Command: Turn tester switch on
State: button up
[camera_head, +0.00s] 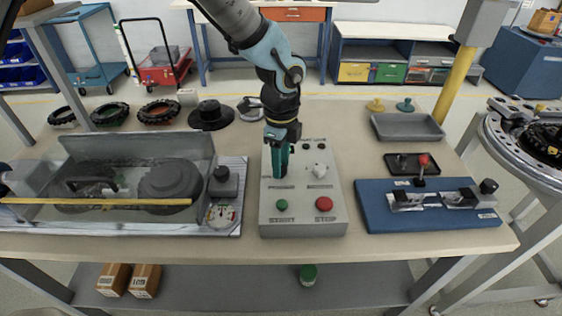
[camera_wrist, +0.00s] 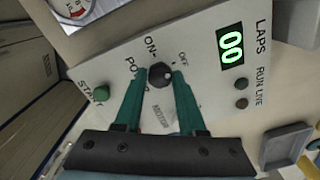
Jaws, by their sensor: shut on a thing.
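The tester control box (camera_head: 303,219) is a light grey panel on the middle of the bench. Its black power switch (camera_wrist: 159,76) is a round knob with ON and OFF marked beside it in the wrist view. My gripper (camera_head: 279,177) reaches down onto the left part of the panel. In the wrist view its two teal fingers (camera_wrist: 160,82) are shut on the knob, one on each side. Which mark the knob points to is hard to tell. The laps display (camera_wrist: 232,44) shows a green 00.
The green START button (camera_head: 282,205) and red STOP button (camera_head: 324,204) sit near the box's front. A pale knob (camera_head: 320,170) is right of my fingers. A clear-covered tester (camera_head: 120,215) stands left, and a blue fixture board (camera_head: 372,215) lies right.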

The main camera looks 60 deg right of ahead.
grip_shut()
jog(key=shift+n, duration=0.4)
jog(key=n+b, duration=0.2)
jog(key=shift+f+n, duration=0.1)
jog(key=shift+n, duration=0.3)
jog(key=n+b, duration=0.3)
jog(key=n, duration=0.2)
jog(key=n+b, duration=0.2)
jog(key=n, duration=0.3)
jog(key=n+b, duration=0.1)
jog(key=n, duration=0.3)
jog(key=shift+n, duration=0.3)
